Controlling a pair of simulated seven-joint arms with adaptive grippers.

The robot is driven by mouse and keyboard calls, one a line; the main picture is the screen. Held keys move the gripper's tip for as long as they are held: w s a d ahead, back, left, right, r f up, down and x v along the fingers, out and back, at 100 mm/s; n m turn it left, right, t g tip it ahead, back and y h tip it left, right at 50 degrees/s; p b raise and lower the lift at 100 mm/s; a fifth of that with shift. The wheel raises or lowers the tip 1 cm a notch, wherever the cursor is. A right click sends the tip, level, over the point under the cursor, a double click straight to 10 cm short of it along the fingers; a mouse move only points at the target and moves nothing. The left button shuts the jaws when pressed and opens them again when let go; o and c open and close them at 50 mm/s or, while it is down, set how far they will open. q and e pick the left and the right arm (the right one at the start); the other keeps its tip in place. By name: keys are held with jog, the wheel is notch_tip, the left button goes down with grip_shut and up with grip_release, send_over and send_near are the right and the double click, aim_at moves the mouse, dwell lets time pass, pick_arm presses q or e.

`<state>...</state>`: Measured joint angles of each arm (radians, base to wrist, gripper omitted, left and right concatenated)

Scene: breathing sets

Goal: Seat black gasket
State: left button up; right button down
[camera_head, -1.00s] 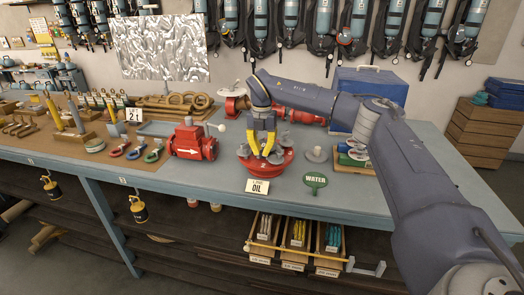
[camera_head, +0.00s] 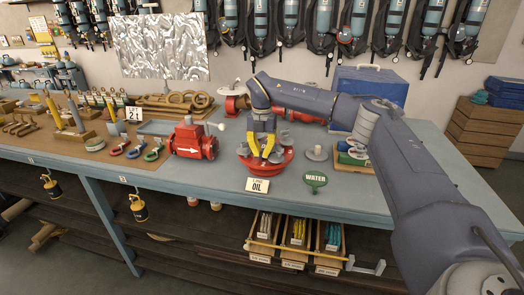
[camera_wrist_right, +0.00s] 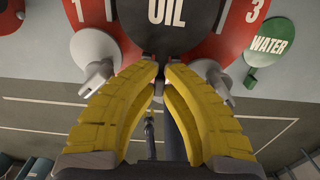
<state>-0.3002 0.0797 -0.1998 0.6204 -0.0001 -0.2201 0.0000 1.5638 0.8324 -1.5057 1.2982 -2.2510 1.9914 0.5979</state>
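The black gasket (camera_wrist_right: 182,22) is a round disc marked OIL. In the right wrist view it lies over the middle of the red numbered flange (camera_wrist_right: 92,14), between numbers 1 and 3. The flange also shows on the bench in the head view (camera_head: 280,165). My right gripper (camera_wrist_right: 160,68), also in the head view (camera_head: 262,158), has its yellow fingers pointing at the gasket's near edge. A small gap shows between the fingertips, with the narrow dark tab of the gasket there. Whether the gasket lies fully flat cannot be told. My left gripper is out of view.
Grey swing bolts (camera_wrist_right: 97,55) stand around the flange rim, close beside my fingers. The green WATER disc (camera_head: 315,180) lies right of the flange. A white OIL sign (camera_head: 257,185) is at the bench front. A red valve (camera_head: 190,143) stands to the left.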

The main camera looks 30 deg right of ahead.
jog(key=shift+f, duration=0.6)
jog(key=c, duration=1.5)
grip_release()
jog(key=shift+f, duration=0.15)
jog(key=r, duration=1.2)
jog(key=shift+w+a+r, duration=0.1)
jog(key=shift+a+r, duration=0.1)
